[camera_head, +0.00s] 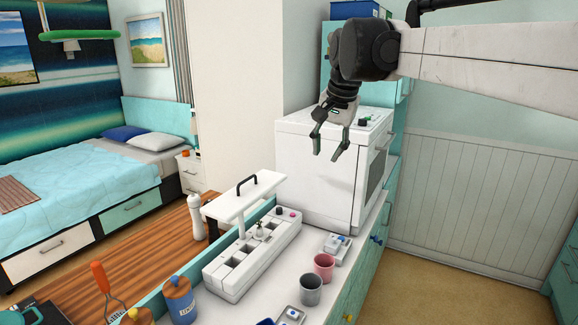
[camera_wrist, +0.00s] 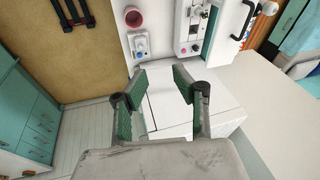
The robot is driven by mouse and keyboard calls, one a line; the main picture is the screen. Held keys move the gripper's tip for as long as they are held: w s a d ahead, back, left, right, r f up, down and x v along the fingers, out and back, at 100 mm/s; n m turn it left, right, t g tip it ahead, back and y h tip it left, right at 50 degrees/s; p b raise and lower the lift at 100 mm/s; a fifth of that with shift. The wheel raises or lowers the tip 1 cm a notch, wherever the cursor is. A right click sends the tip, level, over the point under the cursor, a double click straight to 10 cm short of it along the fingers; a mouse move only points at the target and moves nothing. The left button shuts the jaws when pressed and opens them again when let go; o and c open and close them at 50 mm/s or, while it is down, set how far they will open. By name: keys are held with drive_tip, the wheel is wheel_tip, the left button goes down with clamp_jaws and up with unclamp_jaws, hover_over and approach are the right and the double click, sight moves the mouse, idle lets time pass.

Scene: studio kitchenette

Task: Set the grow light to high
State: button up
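The grow light is a white planter unit whose flat light panel (camera_head: 243,198) with a black handle stands above a long white base (camera_head: 228,278) on the counter. A dark knob (camera_head: 279,211) and a pink button (camera_head: 292,213) sit at the base's far end. The wrist view shows the base (camera_wrist: 191,25) at the top, with small controls (camera_wrist: 190,49) at its near end; their setting is too small to read. My gripper (camera_head: 328,146) is open and empty above the white appliance, apart from the grow light. Its spread fingers (camera_wrist: 160,75) show in the wrist view.
A white boxy appliance (camera_head: 320,182) stands behind the grow light's far end. A pink cup (camera_head: 324,267), a grey cup (camera_head: 311,290) and a small white device with a blue button (camera_head: 335,246) stand to its right. A blue canister (camera_head: 180,301) is at the near end.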

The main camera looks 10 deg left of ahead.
drive_tip(key=w+a+r+g+p, duration=0.15)
drive_tip(key=w+a+p, duration=0.35)
drive_tip(key=a, duration=0.6)
drive_tip(key=m+p, duration=0.1)
drive_tip(key=p, duration=0.1)
approach(246, 181)
drive_tip(key=shift+g, duration=0.45)
drive_tip(key=f, duration=0.2)
drive_tip(key=w+a+f+p, duration=0.1)
drive_tip(key=f, duration=0.4)
drive_tip(key=shift+w+a+f, duration=0.2)
drive_tip(key=shift+a+f, duration=0.2)
clamp_jaws()
